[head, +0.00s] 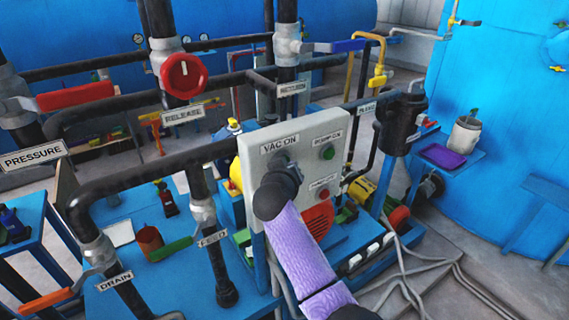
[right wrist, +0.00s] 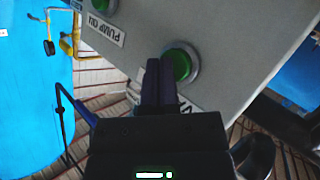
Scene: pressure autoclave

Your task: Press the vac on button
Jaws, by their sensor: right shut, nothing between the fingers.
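The white control panel (head: 305,160) carries a VAC ON label (head: 279,144) at its upper left. In the head view my right wrist covers the spot below that label. In the right wrist view a green button (right wrist: 181,64) in a grey ring sits beside a label mostly hidden by my gripper. My right gripper (right wrist: 161,66) is shut and empty, its fingertips at the left edge of this button. I cannot tell whether they touch it. My left gripper is not in view.
A second green button (head: 328,153) sits under the pump label (head: 327,138), with a red button (head: 324,193) lower on the panel. Black pipes (head: 140,172) with a red valve knob (head: 183,75) stand left of the panel. Grey cables lie on the floor at right.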

